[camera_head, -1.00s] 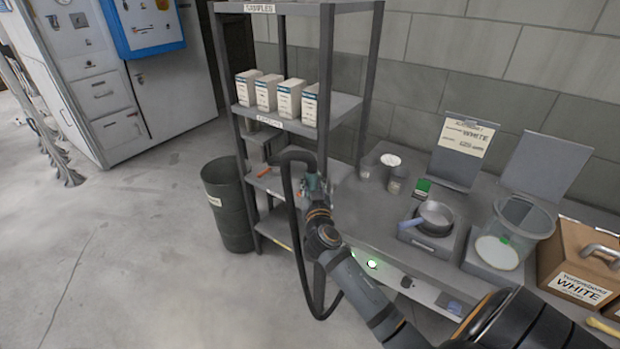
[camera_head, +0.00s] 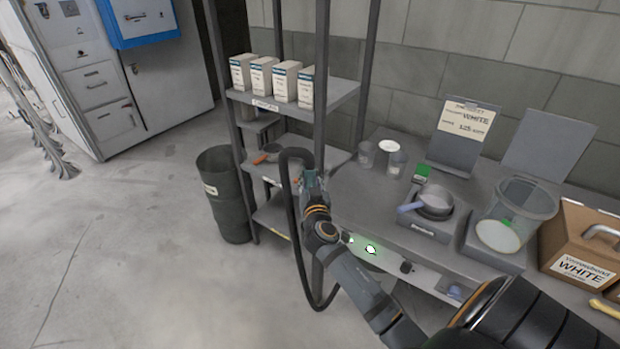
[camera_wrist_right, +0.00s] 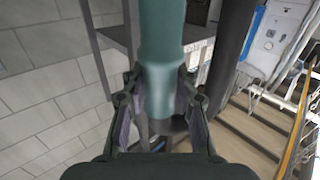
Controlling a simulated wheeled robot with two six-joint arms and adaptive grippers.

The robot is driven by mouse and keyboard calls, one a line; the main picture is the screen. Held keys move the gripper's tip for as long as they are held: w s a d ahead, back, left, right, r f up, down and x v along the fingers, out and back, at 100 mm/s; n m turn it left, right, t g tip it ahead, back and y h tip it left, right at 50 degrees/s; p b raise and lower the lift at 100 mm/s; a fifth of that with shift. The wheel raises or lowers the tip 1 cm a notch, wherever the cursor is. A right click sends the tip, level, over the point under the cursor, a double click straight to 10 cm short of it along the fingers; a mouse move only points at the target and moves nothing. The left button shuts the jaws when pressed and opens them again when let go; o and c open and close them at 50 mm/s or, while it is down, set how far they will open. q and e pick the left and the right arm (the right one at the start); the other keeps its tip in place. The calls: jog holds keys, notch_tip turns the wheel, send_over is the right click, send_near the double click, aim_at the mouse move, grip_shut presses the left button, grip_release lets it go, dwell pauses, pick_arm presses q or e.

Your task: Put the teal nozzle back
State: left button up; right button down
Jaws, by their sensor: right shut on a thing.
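The teal nozzle (camera_wrist_right: 162,60) stands between the two fingers of my right gripper (camera_wrist_right: 160,98) in the right wrist view, and the gripper is shut on it. In the head view the nozzle is a small teal patch (camera_head: 309,181) at the end of my right arm, in front of the shelf rack near the left end of the bench. A dark hose (camera_head: 286,215) arches up beside the gripper and loops down below it. My left gripper is not in view.
A metal shelf rack (camera_head: 345,92) holds several white boxes (camera_head: 262,77). A dark bin (camera_head: 230,208) stands at its left.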

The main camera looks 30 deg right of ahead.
jog(key=shift+b, duration=0.55)
dwell(0.7)
jog(key=shift+f+b, duration=4.85)
jog(key=shift+b, duration=0.6)
jog(key=c, duration=1)
grip_release()
jog(key=shift+r, duration=0.1)
jog(key=shift+o, duration=0.2)
jog(key=v, duration=1.2)
